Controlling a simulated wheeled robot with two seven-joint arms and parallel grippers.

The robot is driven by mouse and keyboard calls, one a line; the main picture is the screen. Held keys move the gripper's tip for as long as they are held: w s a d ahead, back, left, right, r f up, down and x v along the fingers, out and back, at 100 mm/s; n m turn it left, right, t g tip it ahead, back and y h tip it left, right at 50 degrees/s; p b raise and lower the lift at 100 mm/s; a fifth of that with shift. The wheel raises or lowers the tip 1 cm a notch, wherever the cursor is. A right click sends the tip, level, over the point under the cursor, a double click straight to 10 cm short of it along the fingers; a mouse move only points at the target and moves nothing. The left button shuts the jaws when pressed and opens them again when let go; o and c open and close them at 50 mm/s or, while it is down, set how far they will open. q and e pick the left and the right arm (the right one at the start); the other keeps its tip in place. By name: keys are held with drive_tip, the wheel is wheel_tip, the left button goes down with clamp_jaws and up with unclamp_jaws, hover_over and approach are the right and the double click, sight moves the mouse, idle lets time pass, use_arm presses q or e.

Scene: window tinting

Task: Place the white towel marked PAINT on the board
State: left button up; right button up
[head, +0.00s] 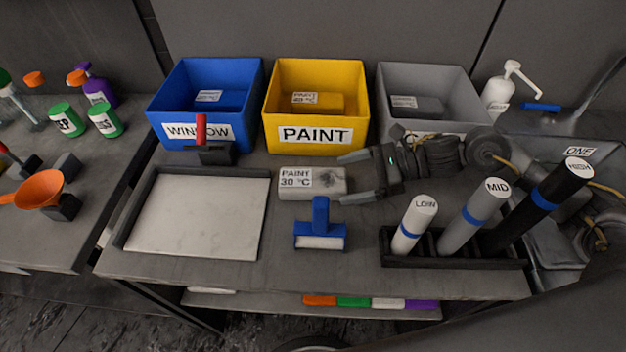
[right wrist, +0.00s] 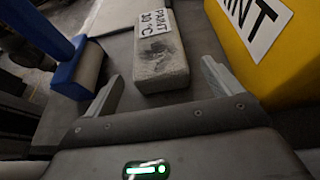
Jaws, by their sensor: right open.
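The white towel marked PAINT 30 °C (head: 313,183) is a folded block with a dark smudge, lying on the table in front of the yellow bin. It also shows in the right wrist view (right wrist: 160,62), ahead of the open jaws. The board (head: 195,217) is a pale panel in a dark frame at the left of the table, with nothing on it. My right gripper (head: 345,174) is open, its fingers pointing left at the towel's right end. In the right wrist view its fingertips (right wrist: 160,85) stand apart on either side of the towel's near end. My left gripper is not in view.
Blue WINDOW (head: 170,112), yellow PAINT (head: 275,112) and grey (head: 386,110) bins stand behind. A blue-handled tool (head: 320,230) stands between board and rack. A red-handled tool (head: 201,130) stands behind the board.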

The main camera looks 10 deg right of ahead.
sight(330, 182)
drive_tip(key=p+x, duration=0.3)
drive_tip(key=x, duration=0.1)
drive_tip(key=shift+a+r, duration=0.1)
drive_tip(key=shift+a, duration=0.25)
drive_tip(key=shift+a+f, duration=0.25)
drive_tip(key=shift+a, duration=0.05)
drive_tip(key=c, duration=1.1)
wheel_tip(330, 182, up, 10)
drive_tip(key=p, duration=0.3)
drive_tip(key=shift+c, duration=0.2)
